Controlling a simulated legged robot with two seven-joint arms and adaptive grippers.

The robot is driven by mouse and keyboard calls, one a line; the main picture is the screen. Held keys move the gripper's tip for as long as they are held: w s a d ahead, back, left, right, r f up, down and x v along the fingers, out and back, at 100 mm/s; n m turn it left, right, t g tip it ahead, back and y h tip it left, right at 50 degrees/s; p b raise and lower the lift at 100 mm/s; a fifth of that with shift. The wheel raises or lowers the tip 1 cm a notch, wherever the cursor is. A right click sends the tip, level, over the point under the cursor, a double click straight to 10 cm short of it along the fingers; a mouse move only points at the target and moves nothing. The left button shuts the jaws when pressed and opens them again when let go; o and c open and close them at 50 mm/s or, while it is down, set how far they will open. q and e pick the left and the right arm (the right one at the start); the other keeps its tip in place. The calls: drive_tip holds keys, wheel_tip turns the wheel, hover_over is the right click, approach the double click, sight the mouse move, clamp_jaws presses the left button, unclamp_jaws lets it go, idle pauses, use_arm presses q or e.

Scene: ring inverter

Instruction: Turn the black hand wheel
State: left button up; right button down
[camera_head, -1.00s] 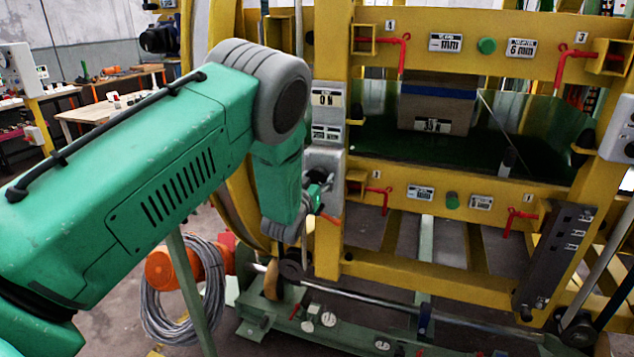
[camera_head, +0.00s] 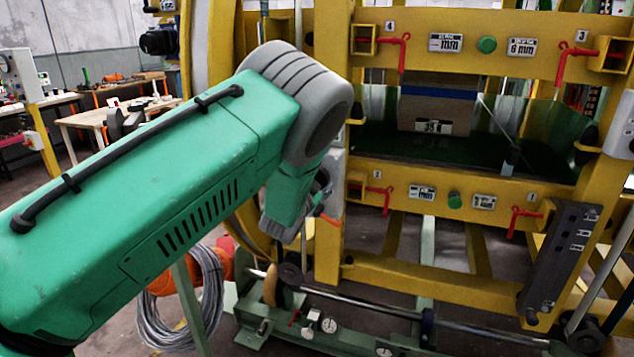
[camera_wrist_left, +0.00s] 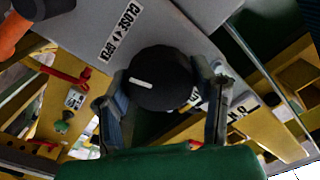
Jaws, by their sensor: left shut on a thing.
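The black hand wheel (camera_wrist_left: 158,92) is in the middle of the left wrist view, round and dark with a short white mark on its face. My left gripper (camera_wrist_left: 163,80) has one finger on each side of the wheel and is shut on it. In the head view my left gripper (camera_head: 320,190) shows only partly, beside the grey panel (camera_head: 332,180) on the yellow frame. My own arm hides the wheel there. My right gripper is in neither view.
A label (camera_wrist_left: 120,32) reading CLOSE and OPEN is on the grey plate by the wheel. The yellow frame (camera_head: 450,180) with red handles (camera_head: 405,52) stands right of my arm. A coiled grey cable (camera_head: 190,310) hangs below it. A bench (camera_head: 100,120) stands at the back left.

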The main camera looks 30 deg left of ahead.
use_arm(q)
drive_tip(key=shift+w+r, duration=0.15)
drive_tip(key=shift+r, duration=0.15)
drive_tip(key=o, duration=1.2)
drive_tip(key=shift+w+f+m, duration=0.1)
drive_tip(key=shift+m, duration=0.2)
drive_tip(key=shift+w+f, duration=0.1)
drive_tip(key=shift+f, duration=0.15)
drive_tip(key=shift+s, duration=0.3)
drive_tip(key=v, duration=1.1)
drive_tip(key=shift+s+f, duration=0.15)
